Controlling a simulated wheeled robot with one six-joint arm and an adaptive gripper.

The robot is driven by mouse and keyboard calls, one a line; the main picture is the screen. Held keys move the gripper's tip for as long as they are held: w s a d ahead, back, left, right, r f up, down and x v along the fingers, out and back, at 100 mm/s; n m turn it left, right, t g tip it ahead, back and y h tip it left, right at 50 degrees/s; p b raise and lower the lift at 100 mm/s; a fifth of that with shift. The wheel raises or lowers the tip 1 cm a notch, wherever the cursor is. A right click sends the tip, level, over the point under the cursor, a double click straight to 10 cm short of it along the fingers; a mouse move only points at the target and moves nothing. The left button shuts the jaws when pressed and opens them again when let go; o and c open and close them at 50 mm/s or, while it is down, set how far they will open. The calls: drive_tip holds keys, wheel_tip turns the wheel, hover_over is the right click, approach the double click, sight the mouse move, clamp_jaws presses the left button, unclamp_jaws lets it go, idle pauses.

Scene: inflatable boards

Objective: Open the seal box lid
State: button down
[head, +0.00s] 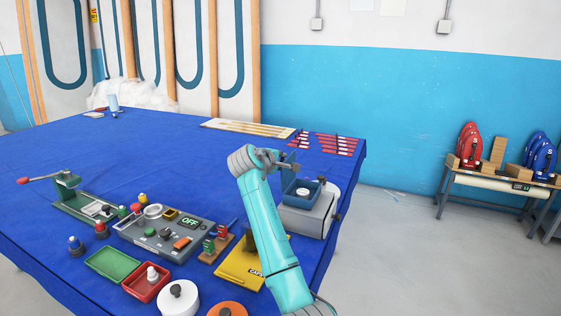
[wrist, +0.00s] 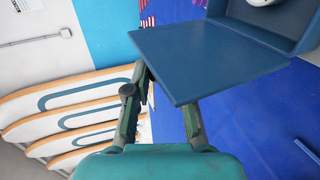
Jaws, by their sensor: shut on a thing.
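The seal box (head: 306,196) is a small dark blue box on a grey and white unit at the table's right side. Its inside shows, with a pale round thing in it. Its flat blue lid (head: 288,181) stands raised at the box's left side. In the wrist view the lid (wrist: 210,60) is a wide panel joined along its far edge to the box (wrist: 285,30). My gripper (head: 284,161) is at the lid's upper edge. In the wrist view my gripper (wrist: 165,88) has its fingers at the near edge of the lid, shut on it. The lid hides part of the fingertips.
A grey control panel (head: 160,233) with an OFF display, a green press (head: 75,200), red and green trays, and a yellow stand (head: 240,268) fill the table's near side. Red-handled tools (head: 335,146) lie behind the box. The blue table's middle left (head: 130,150) is clear.

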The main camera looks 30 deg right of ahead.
drive_tip(key=c, duration=1)
unclamp_jaws()
drive_tip(key=shift+a, duration=0.1)
drive_tip(key=v, duration=1.1)
drive_tip(key=shift+s+a+r, duration=0.15)
drive_tip(key=shift+s+a, duration=0.1)
drive_tip(key=shift+s, duration=0.05)
